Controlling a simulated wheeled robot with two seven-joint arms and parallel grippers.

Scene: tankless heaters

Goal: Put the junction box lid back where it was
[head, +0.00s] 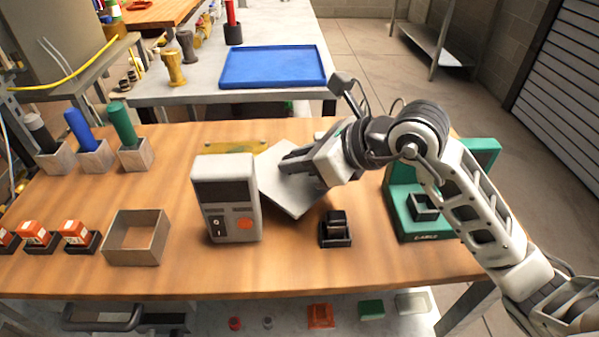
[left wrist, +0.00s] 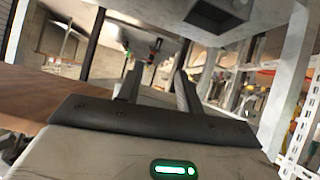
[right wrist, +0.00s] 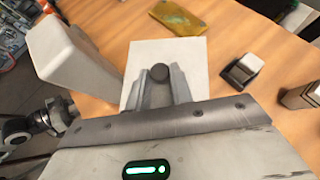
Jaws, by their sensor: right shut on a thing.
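The junction box lid (head: 288,198) is a flat grey square plate with a dark round knob, seen tilted in the head view. It also shows in the right wrist view (right wrist: 150,52). My right gripper (head: 284,163) is shut on the lid's knob (right wrist: 159,72), with one finger on each side. Whether the lid touches the table is unclear. My left gripper (left wrist: 155,88) is open and empty, outside the head view.
The device stands close left of the lid. A black holder (head: 335,232) is in front, and a green stand (head: 412,218) is at the right. A yellow plate (head: 236,146) lies behind. Red-topped blocks (head: 78,234) and handled tools in cups (head: 95,154) occupy the left.

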